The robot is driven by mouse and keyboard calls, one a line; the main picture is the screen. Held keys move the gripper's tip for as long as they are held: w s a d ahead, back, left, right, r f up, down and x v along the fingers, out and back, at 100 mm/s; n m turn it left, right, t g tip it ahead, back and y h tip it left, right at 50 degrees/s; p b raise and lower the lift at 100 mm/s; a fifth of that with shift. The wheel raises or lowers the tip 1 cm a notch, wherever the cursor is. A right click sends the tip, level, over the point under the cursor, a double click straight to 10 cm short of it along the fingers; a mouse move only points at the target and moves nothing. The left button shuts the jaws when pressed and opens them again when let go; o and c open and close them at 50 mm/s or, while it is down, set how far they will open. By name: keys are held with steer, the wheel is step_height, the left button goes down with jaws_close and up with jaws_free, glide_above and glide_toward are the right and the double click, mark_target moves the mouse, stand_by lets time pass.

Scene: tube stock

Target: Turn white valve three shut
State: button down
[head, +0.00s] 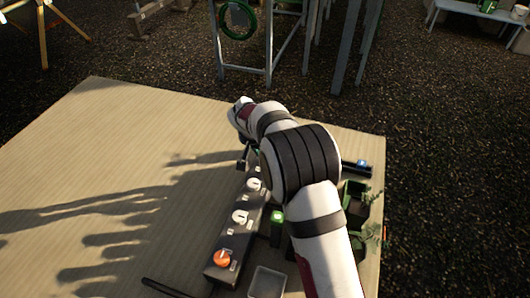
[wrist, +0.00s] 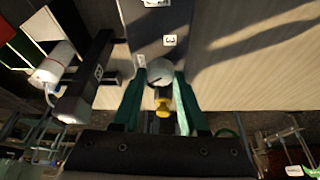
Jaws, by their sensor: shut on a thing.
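A dark valve panel (head: 229,246) stands on the table with a row of round knobs. In the wrist view the fingers of my gripper (wrist: 159,82) are closed around a white knob, white valve three (wrist: 159,69), at the near end of the panel there. A dark line crosses the knob slantwise. In the head view my arm hides most of the gripper and the gripped knob. A white knob (head: 254,184), another white knob (head: 240,217) and an orange knob (head: 221,258) stand along the panel.
Right of the panel are a green item (head: 277,228), a clear tray (head: 267,283) and dark green bins (head: 354,200). A dark bar with a blue-lit end (head: 356,168) lies behind my arm. The table's left side (head: 90,170) is clear apart from shadows.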

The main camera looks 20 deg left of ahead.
steer(key=m+h, duration=0.1)
steer(key=m, duration=0.2)
steer(key=shift+a+m+g, duration=0.1)
steer(key=shift+m+g, duration=0.2)
steer(key=shift+a+m+g+h, duration=0.1)
steer(key=shift+m+g+h, duration=0.45)
steer(key=shift+m, duration=1.25)
steer(key=shift+h, duration=0.25)
steer(key=shift+c, duration=2.2)
jaws_free()
steer(key=v, duration=1.5)
steer(key=shift+s+r, duration=0.2)
steer(key=shift+r, duration=0.15)
